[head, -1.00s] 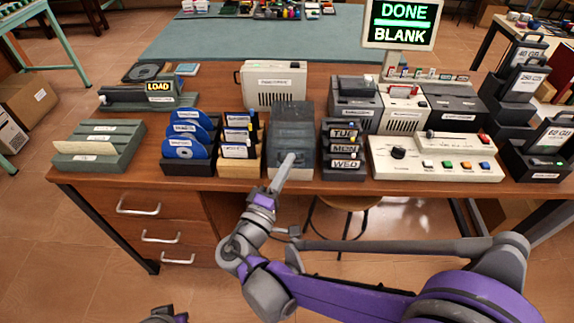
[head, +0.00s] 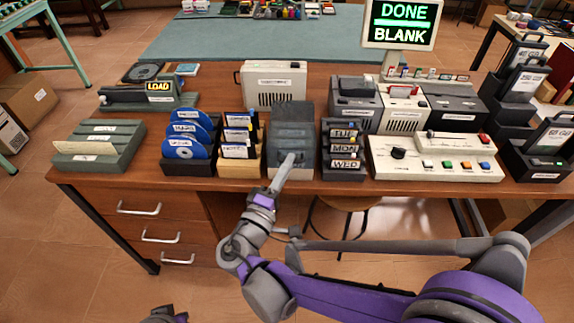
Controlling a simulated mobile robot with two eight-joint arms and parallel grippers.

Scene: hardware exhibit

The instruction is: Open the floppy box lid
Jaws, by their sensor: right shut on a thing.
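The floppy box (head: 292,134) is a grey box near the front edge of the desk, between a wooden floppy holder and a rack with day labels. Its smoky lid lies over the top and front; I cannot tell how far it is raised. My right gripper (head: 288,162) reaches in from the front and is shut at the box's front, on what looks like the lid's edge. The fingertips hide the part they hold.
The wooden floppy holder (head: 240,148) stands close on the left of the box, and the day-label rack (head: 341,150) close on the right. A beige control panel (head: 435,157) is farther right. A beige case (head: 272,82) stands behind. The floor before the desk is clear.

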